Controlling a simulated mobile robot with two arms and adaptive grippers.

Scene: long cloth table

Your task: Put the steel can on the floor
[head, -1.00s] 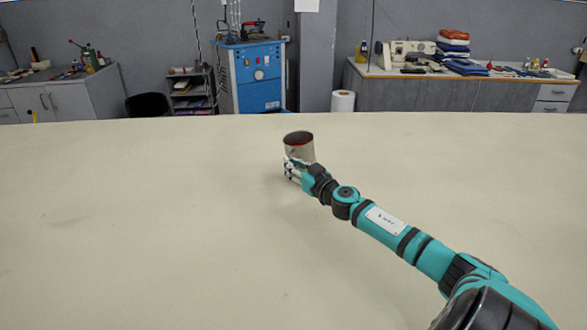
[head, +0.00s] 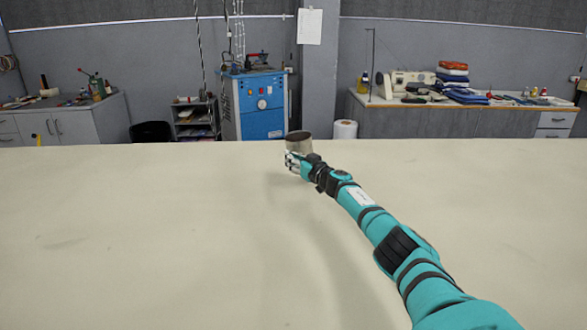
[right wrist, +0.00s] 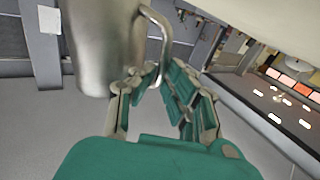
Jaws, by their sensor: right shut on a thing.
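The steel can (head: 299,139) is a grey metal cylinder with a dark open top, near the far edge of the table in the head view. The right wrist view shows it close up as a shiny metal body (right wrist: 100,45) with a curved handle (right wrist: 164,30). My right gripper (head: 292,160) is shut on it at the handle side; its fingers (right wrist: 150,82) also show in the right wrist view. The can is held upright, off the table, with a shadow below on the cloth. My left gripper is not in view.
The long beige cloth table (head: 130,220) is otherwise bare. Beyond it stand a blue machine cabinet (head: 256,105), a white roll (head: 345,130), and a workbench (head: 440,122) with a sewing machine and folded cloth. The floor just behind the table is hidden in the head view.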

